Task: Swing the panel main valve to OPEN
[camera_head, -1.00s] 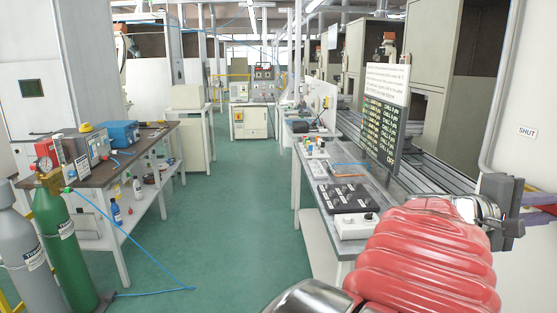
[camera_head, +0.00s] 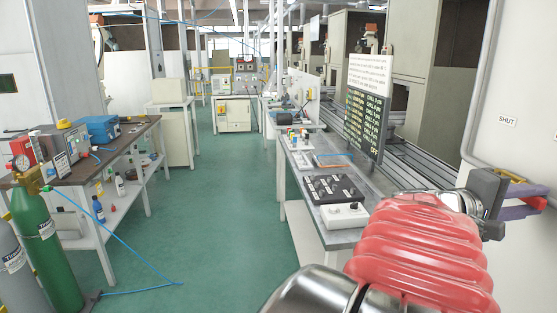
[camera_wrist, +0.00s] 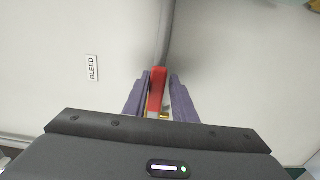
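The valve's red handle (camera_wrist: 157,90) stands upright in the middle of the wrist view, by a grey pipe on the pale panel. My gripper (camera_wrist: 158,76) has its two purple fingers on either side of the handle. The fingers are apart, and a gap shows beside the handle on the right; I cannot tell if the left finger touches it. In the head view my gripper (camera_head: 540,197) is at the right edge near the panel, with red and yellow parts by its fingers. The valve body is mostly hidden.
A SHUT label (camera_head: 507,120) is on the panel above my gripper, and a BLEED label (camera_wrist: 92,68) is left of the handle. A workbench (camera_head: 335,236) with a black box and a sign board (camera_head: 368,105) stand left of my arm.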

